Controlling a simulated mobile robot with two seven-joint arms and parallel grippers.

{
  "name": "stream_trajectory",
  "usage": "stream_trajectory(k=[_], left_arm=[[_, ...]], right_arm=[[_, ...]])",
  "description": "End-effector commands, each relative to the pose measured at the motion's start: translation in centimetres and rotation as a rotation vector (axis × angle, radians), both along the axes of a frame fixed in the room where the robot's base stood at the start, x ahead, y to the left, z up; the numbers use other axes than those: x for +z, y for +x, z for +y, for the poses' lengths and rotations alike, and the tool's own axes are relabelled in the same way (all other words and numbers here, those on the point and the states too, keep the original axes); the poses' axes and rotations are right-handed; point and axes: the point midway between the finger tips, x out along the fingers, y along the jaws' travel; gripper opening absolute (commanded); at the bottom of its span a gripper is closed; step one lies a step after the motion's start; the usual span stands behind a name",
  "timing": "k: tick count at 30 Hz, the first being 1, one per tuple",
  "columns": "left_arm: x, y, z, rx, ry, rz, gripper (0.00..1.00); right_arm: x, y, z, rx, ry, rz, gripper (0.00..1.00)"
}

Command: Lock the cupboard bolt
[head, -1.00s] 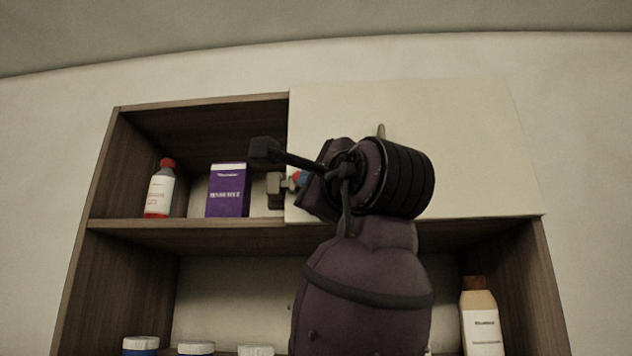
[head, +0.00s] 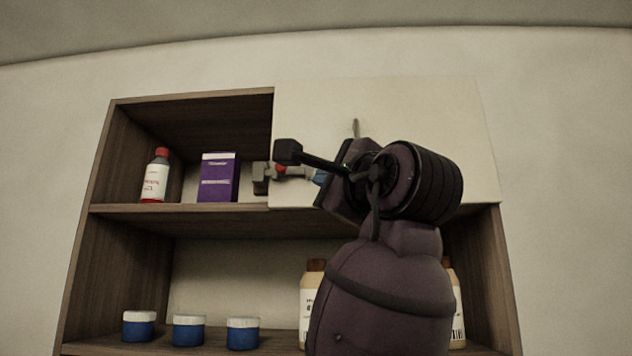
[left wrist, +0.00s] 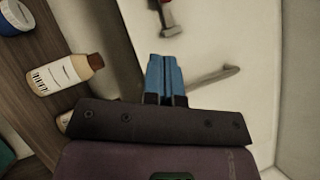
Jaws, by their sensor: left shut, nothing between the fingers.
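The cupboard bolt (head: 296,173) is a grey metal piece with a red knob, at the lower left edge of the white cupboard door (head: 415,115). A grey catch block (head: 262,176) sits at its left end. In the left wrist view the red and grey bolt (left wrist: 168,18) shows at the top. My left gripper (head: 320,177) has blue fingers, shut and empty, just right of the bolt. In the left wrist view its fingers (left wrist: 164,72) point toward the bolt with a gap between. The arm hides part of the door. My right gripper is not in view.
A handle (head: 355,128) sticks out of the door, close to my left gripper in the left wrist view (left wrist: 214,77). Left of the door, an open compartment holds a purple box (head: 217,180) and a red-capped bottle (head: 155,178). Blue jars (head: 188,332) and brown-capped bottles (head: 311,300) stand below.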

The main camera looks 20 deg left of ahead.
Motion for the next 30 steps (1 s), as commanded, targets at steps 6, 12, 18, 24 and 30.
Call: stream_trajectory(k=[6, 12, 18, 24, 30], left_arm=[[-1.3, -2.3, -2.6, -0.001, 0.001, 0.0, 0.0], [-1.7, -3.3, -3.7, 0.001, 0.0, 0.0, 0.0], [-1.7, -3.5, -3.8, 0.001, -0.001, 0.0, 0.0], [-1.7, -3.5, -3.8, 0.001, 0.0, 0.0, 0.0], [-1.7, -3.5, -3.8, 0.001, 0.0, 0.0, 0.0]], right_arm=[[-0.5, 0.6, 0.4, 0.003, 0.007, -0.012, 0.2], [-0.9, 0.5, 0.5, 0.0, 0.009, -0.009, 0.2], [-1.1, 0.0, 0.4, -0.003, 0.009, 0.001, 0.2], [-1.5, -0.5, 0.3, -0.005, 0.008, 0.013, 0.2], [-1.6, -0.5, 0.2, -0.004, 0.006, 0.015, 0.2]])
